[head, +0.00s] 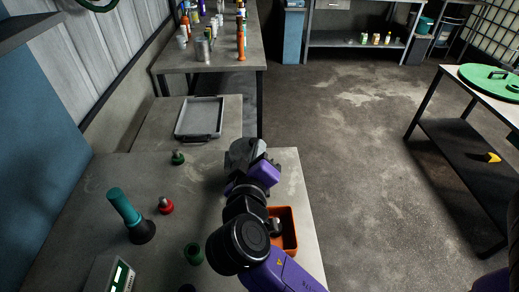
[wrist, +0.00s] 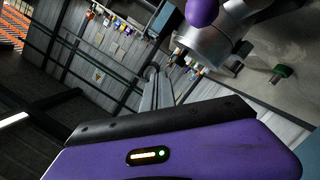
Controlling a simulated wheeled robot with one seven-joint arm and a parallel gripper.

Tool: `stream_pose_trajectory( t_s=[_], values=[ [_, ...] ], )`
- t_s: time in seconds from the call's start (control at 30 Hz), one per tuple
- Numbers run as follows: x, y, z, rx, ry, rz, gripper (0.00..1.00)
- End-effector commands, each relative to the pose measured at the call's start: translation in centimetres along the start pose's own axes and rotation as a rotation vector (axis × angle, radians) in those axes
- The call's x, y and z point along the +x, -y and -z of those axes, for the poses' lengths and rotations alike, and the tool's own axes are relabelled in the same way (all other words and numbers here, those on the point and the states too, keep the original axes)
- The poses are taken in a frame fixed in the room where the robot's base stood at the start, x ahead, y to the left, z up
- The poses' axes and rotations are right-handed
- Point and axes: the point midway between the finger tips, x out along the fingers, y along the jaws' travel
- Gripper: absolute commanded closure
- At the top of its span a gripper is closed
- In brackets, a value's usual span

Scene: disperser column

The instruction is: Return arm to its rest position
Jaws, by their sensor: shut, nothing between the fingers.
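My arm reaches up over the grey table (head: 100,200) from the bottom of the head view. Its end is bent near the table's far right corner, and the fingers cannot be made out there. In the wrist view my gripper (wrist: 156,78) shows its two grey fingers together, shut and empty. They point away from the table top toward the wall and shelf side. Nothing is seen touching the fingers.
An orange bin (head: 289,232) lies beside and partly under my arm. A teal-handled tool (head: 122,207), a red knob-like piece (head: 165,205) and a green one (head: 178,158) stand left. A grey tray (head: 200,118) lies beyond.

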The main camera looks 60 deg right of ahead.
Motion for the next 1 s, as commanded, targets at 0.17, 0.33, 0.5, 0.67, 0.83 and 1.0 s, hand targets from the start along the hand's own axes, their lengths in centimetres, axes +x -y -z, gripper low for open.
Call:
stream_pose_trajectory(
  t_s=[0.17, 0.33, 0.5, 0.67, 0.83, 1.0],
  values=[
    [-3.6, -0.4, -0.4, 0.002, -0.004, 0.002, 1.00],
    [-6.0, -0.9, -0.5, 0.001, -0.003, 0.001, 1.00],
    [-7.1, -1.2, -0.5, 0.002, -0.002, 0.000, 1.00],
    [-7.2, -1.3, -0.5, 0.002, -0.001, -0.002, 1.00],
    [-7.2, -1.2, -0.1, 0.001, -0.020, -0.001, 1.00],
    [-7.7, 0.8, 4.0, 0.015, -0.190, 0.090, 1.00]
  ],
)
